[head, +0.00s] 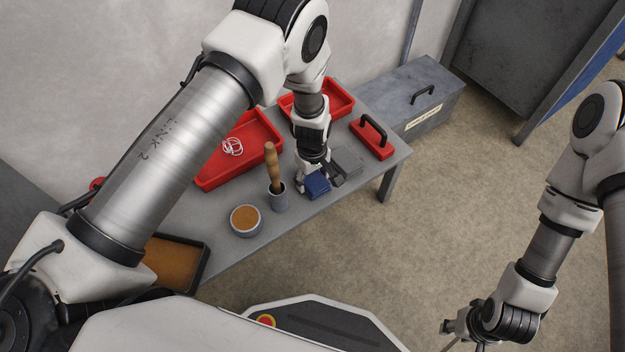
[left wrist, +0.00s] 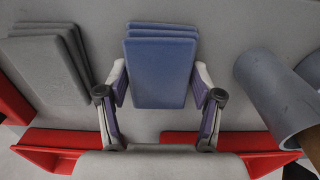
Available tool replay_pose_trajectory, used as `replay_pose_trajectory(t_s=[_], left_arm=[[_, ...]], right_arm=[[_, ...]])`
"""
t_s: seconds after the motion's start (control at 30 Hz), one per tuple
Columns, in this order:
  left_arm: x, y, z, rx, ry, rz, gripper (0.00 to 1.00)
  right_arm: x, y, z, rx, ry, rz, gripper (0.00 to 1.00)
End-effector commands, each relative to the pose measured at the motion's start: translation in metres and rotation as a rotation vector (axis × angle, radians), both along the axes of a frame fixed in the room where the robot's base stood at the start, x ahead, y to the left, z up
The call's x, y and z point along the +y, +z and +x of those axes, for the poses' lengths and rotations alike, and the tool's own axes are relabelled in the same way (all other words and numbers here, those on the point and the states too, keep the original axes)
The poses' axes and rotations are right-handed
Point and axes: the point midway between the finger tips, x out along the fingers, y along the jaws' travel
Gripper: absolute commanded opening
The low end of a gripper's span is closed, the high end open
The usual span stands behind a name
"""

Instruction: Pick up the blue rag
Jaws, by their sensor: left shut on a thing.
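The blue rag (head: 318,187) is a folded, layered block at the front edge of the grey workbench. My left gripper (head: 319,179) points down over it and is shut on it. In the left wrist view the blue rag (left wrist: 160,72) sits between the two fingers of the left gripper (left wrist: 160,88), one at each side. I cannot tell whether the rag is clear of the bench top. My right gripper (head: 462,326) hangs over the floor at the lower right, away from the bench; its jaws are too small to read.
A grey folded stack (head: 347,161) lies right beside the rag. A grey cup (head: 279,199) with a wooden-handled tool stands to its left, near a round tin (head: 245,220). Red trays (head: 215,172) and a red box with a black handle (head: 372,140) are behind. Open floor lies to the right.

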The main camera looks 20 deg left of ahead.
Motion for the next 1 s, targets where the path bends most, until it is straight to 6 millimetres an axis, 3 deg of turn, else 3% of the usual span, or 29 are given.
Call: replay_pose_trajectory(t_s=[0.17, 0.37, 0.5, 0.63, 1.0], left_arm=[[0.0, 0.001, -0.001, 0.002, 0.0, 0.0, 0.32], [0.0, 0.02, -0.001, 0.001, 0.0, 0.0, 0.32], [-0.001, 0.049, -0.003, 0.004, -0.001, -0.001, 0.32], [-0.007, 0.053, -0.031, 0.009, -0.001, 0.001, 0.32], [-0.02, 0.054, -0.078, 0.006, -0.001, -0.001, 0.32]], right_arm=[[0.0, 0.001, 0.0, 0.0, 0.0, 0.0, 0.4], [0.0, 0.019, 0.0, 0.0, 0.0, 0.0, 0.4], [0.0, 0.049, 0.0, 0.0, 0.0, 0.0, 0.4], [0.0, 0.088, 0.0, 0.0, 0.0, 0.0, 0.4], [0.0, 0.18, 0.0, 0.0, 0.0, 0.0, 0.4]])
